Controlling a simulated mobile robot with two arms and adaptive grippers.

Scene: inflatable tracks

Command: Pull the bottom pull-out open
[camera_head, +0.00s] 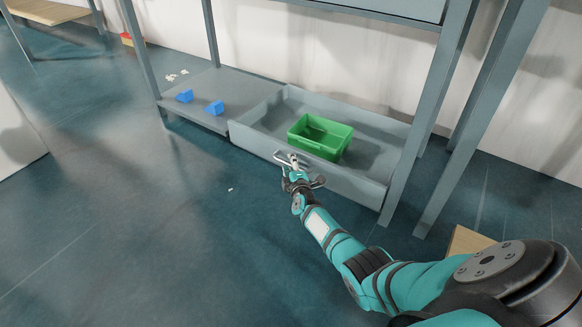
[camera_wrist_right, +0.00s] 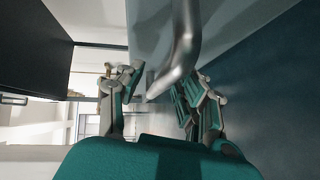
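The bottom pull-out is a grey open-topped drawer (camera_head: 250,132) low in the grey rack. A silver bar handle (camera_head: 283,157) sits on the drawer front. My right gripper (camera_head: 292,170) is at this handle. In the right wrist view the handle (camera_wrist_right: 180,55) reaches in between the two fingers (camera_wrist_right: 157,90), which stand apart with gaps beside the bar. Firm contact does not show. My left gripper is not in view.
A green bin (camera_head: 322,150) stands inside the drawer. Two blue pieces (camera_head: 214,108) lie on the low shelf (camera_head: 195,85) left of it. A wooden item (camera_head: 468,241) is on the floor at right, near my arm. The floor in front of the drawer is mostly clear.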

